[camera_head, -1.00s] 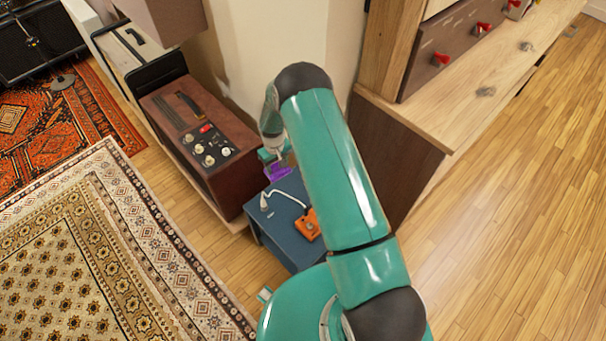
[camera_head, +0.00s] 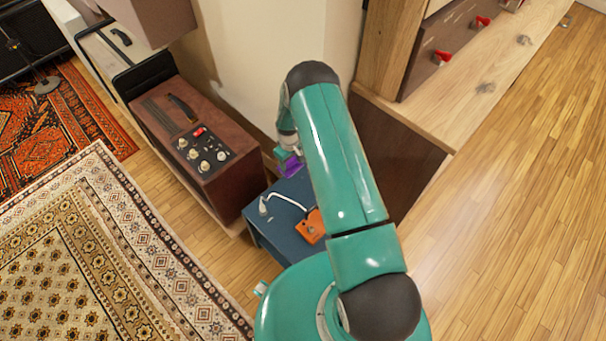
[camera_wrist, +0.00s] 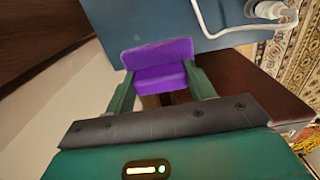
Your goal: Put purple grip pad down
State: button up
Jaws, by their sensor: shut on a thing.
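The purple grip pad (camera_wrist: 160,68) is between the two green fingers of my gripper (camera_wrist: 160,90) in the wrist view. My gripper is shut on it. In the head view the purple pad (camera_head: 291,167) shows at the far end of the blue surface (camera_head: 274,232), with my gripper (camera_head: 287,157) beside it, partly hidden by my arm. In the wrist view the pad overlaps the edge of the blue surface (camera_wrist: 150,22). I cannot tell whether the pad touches it.
An orange pedal (camera_head: 311,227) and a white cable (camera_head: 288,198) lie on the blue surface. A brown amp (camera_head: 205,150) stands left of it. A wooden cabinet (camera_head: 415,135) stands to the right. The wall is close behind.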

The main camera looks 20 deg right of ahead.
jog(key=d+f, duration=0.1)
jog(key=s+d+f, duration=0.1)
jog(key=f, duration=0.1)
jog(key=s+d+f, duration=0.1)
jog(key=d+f, duration=0.1)
jog(key=shift+s+f, duration=0.1)
jog(key=shift+s, duration=0.05)
jog(key=shift+d+f, duration=0.2)
jog(key=shift+f, duration=1.65)
jog(key=o, duration=1)
jog(key=shift+f, duration=0.15)
jog(key=shift+c, duration=0.2)
